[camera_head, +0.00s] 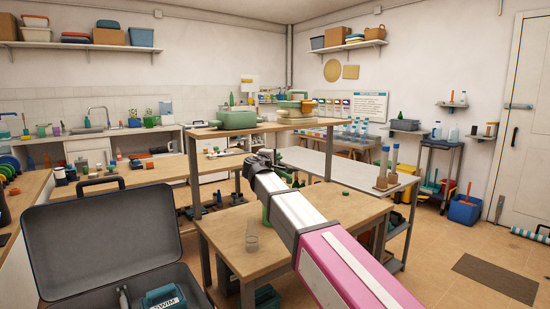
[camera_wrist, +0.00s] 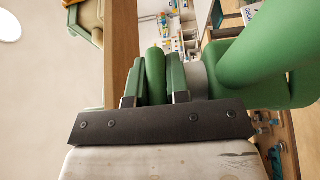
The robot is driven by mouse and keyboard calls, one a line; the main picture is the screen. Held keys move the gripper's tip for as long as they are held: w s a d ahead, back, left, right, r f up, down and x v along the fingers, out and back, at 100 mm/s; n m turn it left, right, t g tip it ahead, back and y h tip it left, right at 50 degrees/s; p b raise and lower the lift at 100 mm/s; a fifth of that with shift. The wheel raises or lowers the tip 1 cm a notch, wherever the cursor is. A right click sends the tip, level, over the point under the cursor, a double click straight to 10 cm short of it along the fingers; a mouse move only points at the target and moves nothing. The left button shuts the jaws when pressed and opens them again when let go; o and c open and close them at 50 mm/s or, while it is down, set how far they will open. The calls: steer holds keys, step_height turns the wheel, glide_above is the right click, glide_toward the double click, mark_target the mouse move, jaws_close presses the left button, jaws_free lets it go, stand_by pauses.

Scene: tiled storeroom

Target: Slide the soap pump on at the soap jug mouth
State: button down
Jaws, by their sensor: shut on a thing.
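My gripper (camera_head: 262,163) is over the table in the head view, under the raised shelf. In the wrist view my gripper (camera_wrist: 154,70) is shut on a green rounded piece, taken to be the soap pump (camera_wrist: 155,75). A large green body with a thick curved handle, the soap jug (camera_wrist: 262,62), is close at the right of that view. A grey collar (camera_wrist: 197,82) shows between the fingers and the jug; whether it belongs to pump or mouth I cannot tell. In the head view my arm hides most of the jug (camera_head: 266,214). Whether pump and mouth touch is hidden.
A clear glass cylinder (camera_head: 252,239) and a small green cap (camera_head: 345,193) stand on the wooden table (camera_head: 228,225). An open dark case (camera_head: 110,235) is at the front left.

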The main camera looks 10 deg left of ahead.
steer(key=c, duration=1)
jaws_free()
steer(key=v, duration=1)
steer(key=shift+s, duration=0.4)
